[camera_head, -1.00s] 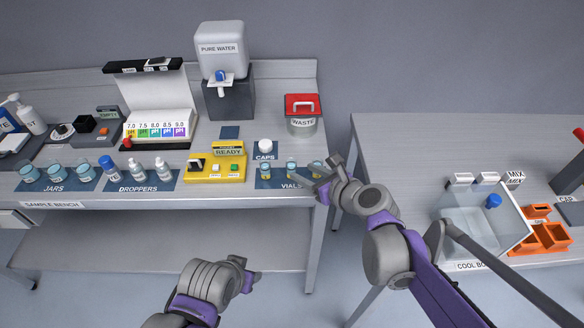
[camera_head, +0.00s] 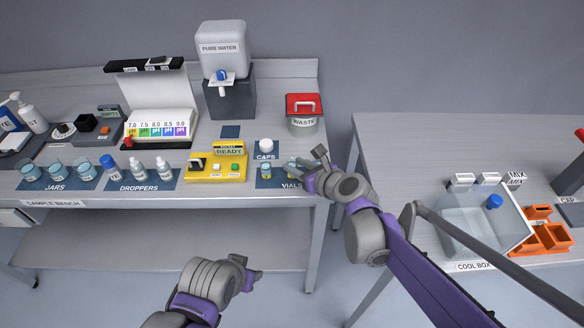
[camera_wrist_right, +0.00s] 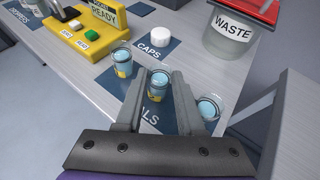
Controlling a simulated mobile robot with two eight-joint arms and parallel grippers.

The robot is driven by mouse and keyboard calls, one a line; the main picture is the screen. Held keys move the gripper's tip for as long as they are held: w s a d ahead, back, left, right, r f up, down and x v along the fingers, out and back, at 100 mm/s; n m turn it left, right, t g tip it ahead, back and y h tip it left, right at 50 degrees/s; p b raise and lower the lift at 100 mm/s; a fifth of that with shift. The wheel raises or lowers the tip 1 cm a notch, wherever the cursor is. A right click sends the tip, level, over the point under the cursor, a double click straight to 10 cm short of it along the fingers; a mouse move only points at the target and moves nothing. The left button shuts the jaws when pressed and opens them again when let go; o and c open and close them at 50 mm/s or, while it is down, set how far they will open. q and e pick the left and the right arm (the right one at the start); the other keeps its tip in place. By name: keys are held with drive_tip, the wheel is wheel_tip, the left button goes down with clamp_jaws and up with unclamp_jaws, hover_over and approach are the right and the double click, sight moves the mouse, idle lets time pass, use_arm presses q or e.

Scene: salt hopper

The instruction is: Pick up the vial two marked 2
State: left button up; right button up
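My right gripper (camera_wrist_right: 159,88) is open, with one finger on each side of the middle vial and small gaps showing. In the head view my right gripper (camera_head: 306,172) covers much of the middle and right vials. My left gripper (camera_head: 251,275) hangs low in front of the bench; its opening is unclear.
The yellow READY device (camera_head: 216,168) stands left of the vials. A gap separates this bench from the right table (camera_head: 400,140) with the cool box (camera_head: 470,225).

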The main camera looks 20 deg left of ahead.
clamp_jaws()
drive_tip(key=shift+r, duration=0.1)
